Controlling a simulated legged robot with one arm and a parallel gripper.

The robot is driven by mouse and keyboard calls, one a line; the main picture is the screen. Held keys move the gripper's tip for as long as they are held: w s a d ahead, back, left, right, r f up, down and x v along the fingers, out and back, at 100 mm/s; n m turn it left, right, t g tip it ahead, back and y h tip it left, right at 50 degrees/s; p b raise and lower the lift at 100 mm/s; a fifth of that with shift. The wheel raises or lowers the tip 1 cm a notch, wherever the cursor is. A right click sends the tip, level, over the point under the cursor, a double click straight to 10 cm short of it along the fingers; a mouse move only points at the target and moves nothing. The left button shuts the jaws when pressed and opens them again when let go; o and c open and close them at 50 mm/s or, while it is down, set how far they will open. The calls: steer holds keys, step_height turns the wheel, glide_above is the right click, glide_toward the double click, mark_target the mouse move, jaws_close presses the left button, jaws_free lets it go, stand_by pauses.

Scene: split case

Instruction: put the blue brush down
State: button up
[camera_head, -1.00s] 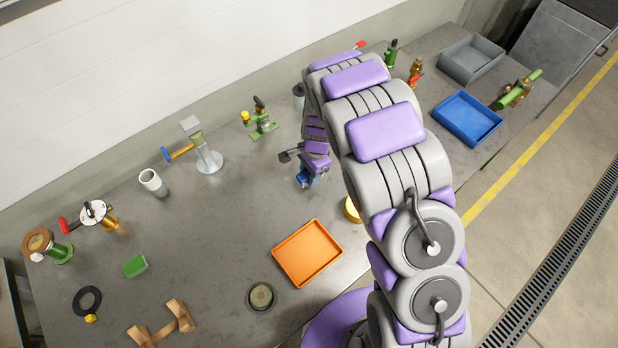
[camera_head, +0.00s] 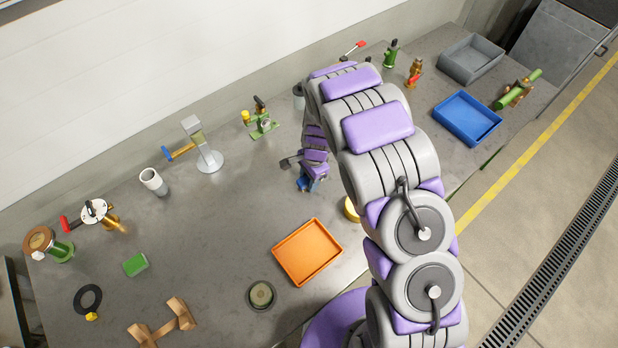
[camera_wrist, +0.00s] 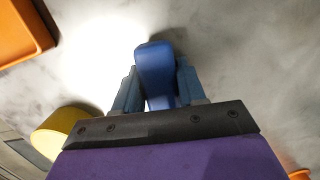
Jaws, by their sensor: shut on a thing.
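The blue brush (camera_wrist: 156,72) is between the fingers of my gripper (camera_wrist: 157,88) in the wrist view, with its rounded blue end pointing away from the palm. My gripper is shut on it. In the head view, my gripper (camera_head: 308,184) is small and sits over the middle of the grey table (camera_head: 225,215), behind the orange tray. A bit of blue shows at its tip there. My own arm hides part of the area to its right. I cannot tell whether the brush touches the table.
An orange tray (camera_head: 307,252) lies in front of my gripper, and a yellow round thing (camera_head: 351,209) stands close by. A metal stand (camera_head: 207,150) is at the left. A blue tray (camera_head: 467,118) and grey bin (camera_head: 470,58) are at the far right. Table left of my gripper is clear.

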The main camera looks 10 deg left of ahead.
steer(key=o, duration=0.6)
steer(key=shift+s+f, duration=0.1)
steer(key=shift+f, duration=0.1)
steer(key=o, duration=0.4)
steer(key=shift+s+f, duration=0.1)
steer(key=shift+f, duration=0.05)
steer(key=shift+s+f, duration=0.1)
steer(key=shift+s+d+f, duration=0.1)
steer(key=shift+s+d, duration=0.15)
steer(key=shift+b, duration=0.35)
steer(key=w+r, duration=0.1)
steer(key=r, duration=0.5)
steer(key=w+d+r+p, duration=0.1)
steer(key=r, duration=0.5)
steer(key=w+d+r+p, duration=0.1)
steer(key=r, duration=0.5)
steer(key=shift+w+d+r, duration=0.1)
steer(key=shift+w+r, duration=0.15)
